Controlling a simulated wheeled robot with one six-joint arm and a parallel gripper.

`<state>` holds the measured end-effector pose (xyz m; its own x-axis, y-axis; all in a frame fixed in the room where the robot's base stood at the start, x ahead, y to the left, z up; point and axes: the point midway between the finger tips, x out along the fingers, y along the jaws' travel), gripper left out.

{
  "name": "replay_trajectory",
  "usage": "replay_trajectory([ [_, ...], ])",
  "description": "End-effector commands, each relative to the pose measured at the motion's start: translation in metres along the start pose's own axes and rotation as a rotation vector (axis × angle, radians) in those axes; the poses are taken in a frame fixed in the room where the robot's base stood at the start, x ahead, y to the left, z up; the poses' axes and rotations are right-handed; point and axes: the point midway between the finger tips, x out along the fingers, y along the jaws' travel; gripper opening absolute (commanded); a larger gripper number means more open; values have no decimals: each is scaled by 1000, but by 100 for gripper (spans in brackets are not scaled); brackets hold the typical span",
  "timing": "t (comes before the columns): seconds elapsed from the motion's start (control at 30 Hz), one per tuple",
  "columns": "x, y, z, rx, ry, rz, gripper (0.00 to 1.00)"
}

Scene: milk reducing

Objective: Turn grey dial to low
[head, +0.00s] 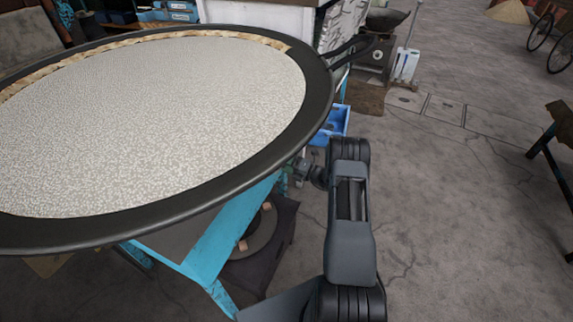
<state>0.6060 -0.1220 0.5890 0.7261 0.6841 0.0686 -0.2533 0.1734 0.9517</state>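A very wide dark pan (317,92) with pale speckled milk (150,115) in it fills the left and middle of the head view. I cannot make out the grey dial for sure; the pan hides much of what lies beneath it. My gripper (303,172) is small in the view, at the end of my dark arm, just below the pan's right rim. It points left toward the blue stand (225,235) under the pan. Its fingers are too small and dark to tell whether they are open or shut, or whether they touch anything.
A blue crate (334,122) sits behind my arm. A dark round burner or tray (262,235) is low inside the stand. A wok (386,18) on a grey stove and a white canister (405,65) stand at the back. The floor (450,200) to the right is mostly clear.

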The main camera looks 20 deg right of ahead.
Motion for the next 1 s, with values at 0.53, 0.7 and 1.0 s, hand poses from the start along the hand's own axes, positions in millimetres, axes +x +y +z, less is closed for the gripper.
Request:
replay_trajectory([
  [0.53,-40,1,2,0,-6,-2,70],
  [0.7,-76,1,2,-1,-5,-1,70],
  [1.0,-123,0,0,0,-2,-1,70],
])
